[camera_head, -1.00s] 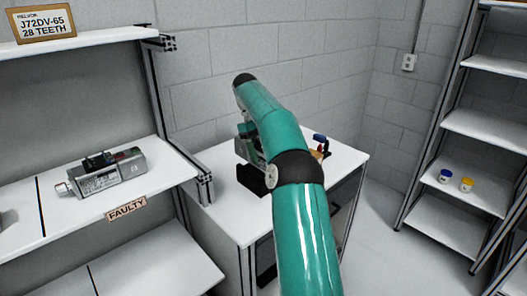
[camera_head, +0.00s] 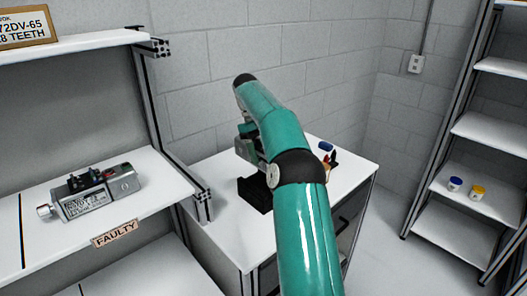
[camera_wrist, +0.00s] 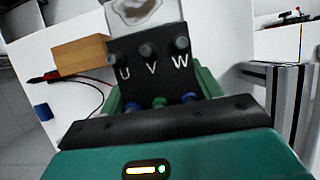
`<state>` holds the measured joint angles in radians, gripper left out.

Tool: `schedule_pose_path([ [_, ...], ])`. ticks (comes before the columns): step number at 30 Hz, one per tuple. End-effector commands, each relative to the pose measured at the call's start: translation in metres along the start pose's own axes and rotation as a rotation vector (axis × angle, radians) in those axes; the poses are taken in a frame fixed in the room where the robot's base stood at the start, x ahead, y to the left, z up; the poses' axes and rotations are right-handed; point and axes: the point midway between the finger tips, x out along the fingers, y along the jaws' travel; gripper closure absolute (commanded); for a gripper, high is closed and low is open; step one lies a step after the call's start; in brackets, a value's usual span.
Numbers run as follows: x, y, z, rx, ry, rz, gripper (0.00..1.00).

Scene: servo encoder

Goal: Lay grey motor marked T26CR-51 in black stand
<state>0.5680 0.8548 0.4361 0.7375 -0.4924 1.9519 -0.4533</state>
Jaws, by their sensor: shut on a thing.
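My gripper (camera_wrist: 160,103) is shut on a motor, of which the wrist view shows a black terminal board (camera_wrist: 150,62) with posts lettered U, V and W and a pale stained part above it. No T26CR-51 marking is readable. In the head view my teal arm hides most of the gripper and the motor. The black stand (camera_head: 254,191) is on the white cabinet top, partly hidden behind my arm. The gripper appears close above it; I cannot tell whether the motor touches it.
Another grey motor (camera_head: 96,192) lies on the left shelf above a FAULTY label (camera_head: 115,233). A wooden block (camera_wrist: 80,52) and a red-and-black probe (camera_wrist: 50,77) lie on the cabinet top. A metal shelf post (camera_head: 203,204) stands close left.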

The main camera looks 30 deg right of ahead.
Motion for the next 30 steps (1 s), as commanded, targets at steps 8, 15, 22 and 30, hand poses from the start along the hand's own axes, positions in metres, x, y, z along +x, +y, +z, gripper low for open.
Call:
schedule_pose_path([
  [8, 0.009, -0.001, -0.001, 0.002, -0.001, 0.001, 0.83],
  [15, 0.026, 0.000, -0.008, 0.000, 0.000, 0.001, 0.83],
  [22, 0.040, 0.001, -0.016, 0.002, 0.000, 0.001, 0.83],
  [30, 0.049, 0.001, -0.021, 0.001, 0.000, 0.001, 0.83],
])
